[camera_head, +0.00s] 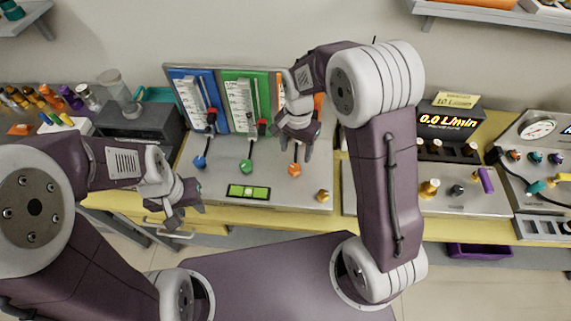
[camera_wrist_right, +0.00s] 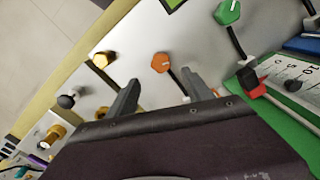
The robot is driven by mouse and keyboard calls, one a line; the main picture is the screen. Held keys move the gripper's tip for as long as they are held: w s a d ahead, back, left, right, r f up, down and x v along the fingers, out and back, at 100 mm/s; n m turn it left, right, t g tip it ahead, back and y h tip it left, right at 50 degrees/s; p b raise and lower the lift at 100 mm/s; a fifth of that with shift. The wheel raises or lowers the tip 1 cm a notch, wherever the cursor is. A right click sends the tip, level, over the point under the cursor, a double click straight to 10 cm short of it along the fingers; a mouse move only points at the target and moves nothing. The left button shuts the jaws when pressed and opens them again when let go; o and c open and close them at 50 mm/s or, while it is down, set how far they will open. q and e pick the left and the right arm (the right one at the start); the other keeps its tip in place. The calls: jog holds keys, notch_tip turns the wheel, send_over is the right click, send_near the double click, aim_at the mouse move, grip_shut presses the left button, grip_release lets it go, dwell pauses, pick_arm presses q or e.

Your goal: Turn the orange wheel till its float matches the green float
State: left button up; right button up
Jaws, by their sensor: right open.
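The orange wheel (camera_head: 294,169) sits on the grey metal bench plate below the orange panel (camera_head: 318,103); it also shows in the right wrist view (camera_wrist_right: 161,62). My right gripper (camera_head: 296,146) is open and empty. It is just above and behind the orange wheel in the head view, and its two fingertips (camera_wrist_right: 160,80) are spread near the wheel in the wrist view. My right arm hides most of the orange panel and its float. My left gripper (camera_head: 186,213) is empty at the bench's front edge.
A green wheel (camera_head: 246,166) and a blue wheel (camera_head: 199,162) are to the left of the orange one. A small green-lit display (camera_head: 248,192) lies in front. A brass knob (camera_head: 323,195) is at front right. A flow readout box (camera_head: 446,123) stands further right.

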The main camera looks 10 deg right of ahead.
aim_at(295, 167)
notch_tip(295, 167, down, 8)
jog(key=shift+w+a+f, duration=0.1)
jog(key=shift+f, duration=0.4)
jog(key=shift+c, duration=0.2)
grip_shut()
